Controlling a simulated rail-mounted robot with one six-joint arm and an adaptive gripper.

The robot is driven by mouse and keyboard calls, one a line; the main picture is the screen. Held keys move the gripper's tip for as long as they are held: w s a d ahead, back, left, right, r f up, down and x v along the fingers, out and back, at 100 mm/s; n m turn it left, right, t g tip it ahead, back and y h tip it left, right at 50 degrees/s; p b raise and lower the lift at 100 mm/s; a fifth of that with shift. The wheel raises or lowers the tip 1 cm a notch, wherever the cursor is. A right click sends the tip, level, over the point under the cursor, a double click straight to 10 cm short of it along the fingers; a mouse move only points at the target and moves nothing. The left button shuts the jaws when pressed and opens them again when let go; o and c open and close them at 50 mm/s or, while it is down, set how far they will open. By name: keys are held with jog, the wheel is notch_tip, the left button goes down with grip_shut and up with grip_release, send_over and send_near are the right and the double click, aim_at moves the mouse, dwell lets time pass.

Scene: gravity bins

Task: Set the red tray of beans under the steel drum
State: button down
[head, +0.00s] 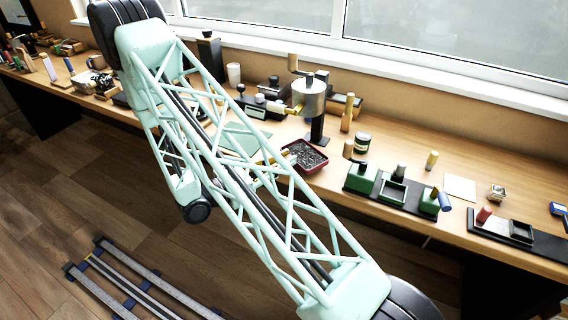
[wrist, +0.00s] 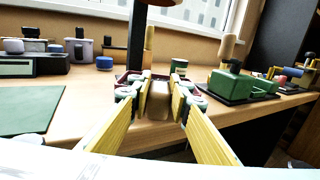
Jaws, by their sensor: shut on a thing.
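The red tray (head: 320,166), filled with dark beans, is near the front edge of the bench in the head view. The steel drum (head: 311,97) is on a black stand behind it, and the tray is in front of the stand's foot. My gripper (head: 287,156) is at the tray's left side, its yellow fingers partly hidden by my arm. In the wrist view my gripper (wrist: 158,97) is closed around a brown block, which looks like the tray's handle. Part of the tray's dark red rim (wrist: 128,76) shows behind the fingers.
A black post (wrist: 136,40) rises behind the tray. A green mat (wrist: 25,111) lies to the left. A scale (head: 252,108) is left of the drum. A dark green tin (head: 362,142) and green fixtures (head: 393,188) stand to the right. A window is behind.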

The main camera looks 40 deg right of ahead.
jog(key=shift+w+d, duration=1.2)
jog(key=shift+d, duration=0.2)
jog(key=shift+f+b, duration=0.3)
jog(key=shift+f, duration=0.35)
jog(key=shift+f, duration=0.5)
jog(key=c, duration=2.3)
grip_release()
jog(key=shift+a, duration=0.15)
jog(key=shift+w+a, duration=0.15)
jog(key=shift+a, duration=1.8)
jog(key=shift+w+a, duration=0.15)
jog(key=shift+a, duration=1.75)
jog(key=shift+w+a, duration=0.15)
jog(key=shift+a, duration=1.8)
